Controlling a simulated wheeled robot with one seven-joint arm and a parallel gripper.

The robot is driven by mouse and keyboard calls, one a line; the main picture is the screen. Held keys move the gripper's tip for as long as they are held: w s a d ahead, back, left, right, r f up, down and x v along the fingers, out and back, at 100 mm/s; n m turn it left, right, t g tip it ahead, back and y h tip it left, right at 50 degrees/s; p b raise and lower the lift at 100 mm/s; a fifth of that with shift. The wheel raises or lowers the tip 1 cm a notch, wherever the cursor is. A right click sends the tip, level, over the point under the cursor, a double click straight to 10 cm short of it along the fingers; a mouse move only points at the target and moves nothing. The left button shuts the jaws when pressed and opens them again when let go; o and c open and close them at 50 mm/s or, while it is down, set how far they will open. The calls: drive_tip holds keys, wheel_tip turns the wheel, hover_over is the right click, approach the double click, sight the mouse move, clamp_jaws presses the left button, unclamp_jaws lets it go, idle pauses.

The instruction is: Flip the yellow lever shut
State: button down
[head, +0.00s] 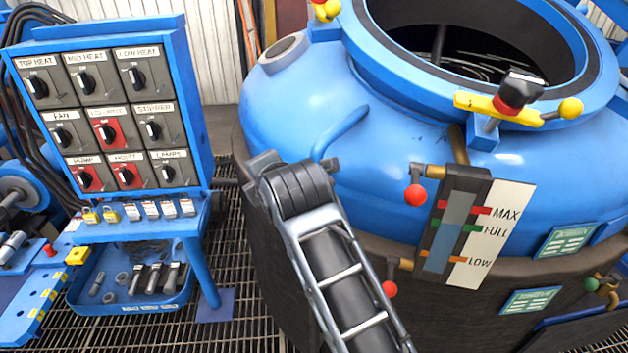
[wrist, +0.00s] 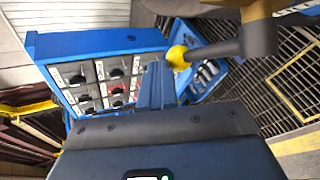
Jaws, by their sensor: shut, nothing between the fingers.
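In the wrist view, a lever with a yellow ball end (wrist: 178,57) and a thick grey arm runs right to a brass-coloured body (wrist: 262,10) at the top edge. My gripper (wrist: 157,70) is shut and empty, its blue fingers pointing up the picture. The fingertips are just left of and below the yellow ball in the picture; I cannot tell whether they touch it. In the head view I cannot make out this lever or my gripper; my arm covers part of the furnace side.
The blue furnace (head: 330,100) fills the right of the head view. Its gauge (head: 460,225) has red-ball levers (head: 416,195) beside it. A yellow clamp (head: 485,104) sits on the rim. The switch panel (head: 200,110) stands left, above a tool tray (head: 85,285). Grating floor lies between.

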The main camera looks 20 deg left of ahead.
drive_tip(key=shift+f+h, duration=0.2)
drive_tip(key=shift+h, duration=0.1)
drive_tip(key=shift+f, duration=0.1)
idle(0.3)
